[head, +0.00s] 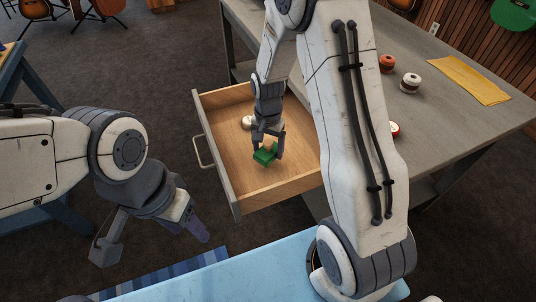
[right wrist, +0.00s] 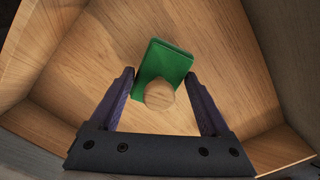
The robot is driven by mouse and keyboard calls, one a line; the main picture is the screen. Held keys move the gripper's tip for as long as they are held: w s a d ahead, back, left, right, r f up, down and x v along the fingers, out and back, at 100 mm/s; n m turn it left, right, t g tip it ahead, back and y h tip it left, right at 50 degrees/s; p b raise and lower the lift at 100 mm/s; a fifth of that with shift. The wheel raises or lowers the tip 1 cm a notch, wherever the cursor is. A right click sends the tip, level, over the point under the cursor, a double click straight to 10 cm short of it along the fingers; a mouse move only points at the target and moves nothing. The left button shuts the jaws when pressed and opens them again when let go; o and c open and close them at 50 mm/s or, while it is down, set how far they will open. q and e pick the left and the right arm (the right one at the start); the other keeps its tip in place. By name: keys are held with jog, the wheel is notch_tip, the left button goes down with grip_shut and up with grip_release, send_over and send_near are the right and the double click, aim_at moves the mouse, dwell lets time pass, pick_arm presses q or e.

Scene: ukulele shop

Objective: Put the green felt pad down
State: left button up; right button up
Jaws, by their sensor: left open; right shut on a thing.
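The green felt pad (head: 265,156) has a round wooden knob on top. My right gripper (head: 268,147) is shut on it inside the open drawer (head: 219,176). In the right wrist view the green pad (right wrist: 163,62) lies between and beyond the fingertips, with its knob toward the camera. The pad is over the drawer's bare wooden floor; I cannot tell whether it touches the floor.
A white round item (head: 247,122) sits in the drawer behind the gripper. The grey workbench (head: 440,125) holds an orange spool (head: 387,63), a white spool (head: 410,82) and a yellow cloth (head: 474,80). A light blue surface (head: 240,282) is at the front. The drawer floor around the pad is clear.

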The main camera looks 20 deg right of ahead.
aim_at(268, 150)
jog(key=shift+f, duration=1.5)
jog(key=shift+f, duration=0.1)
jog(key=shift+f, duration=0.15)
jog(key=o, duration=1.2)
jog(key=shift+o, duration=0.2)
jog(key=shift+r, duration=0.2)
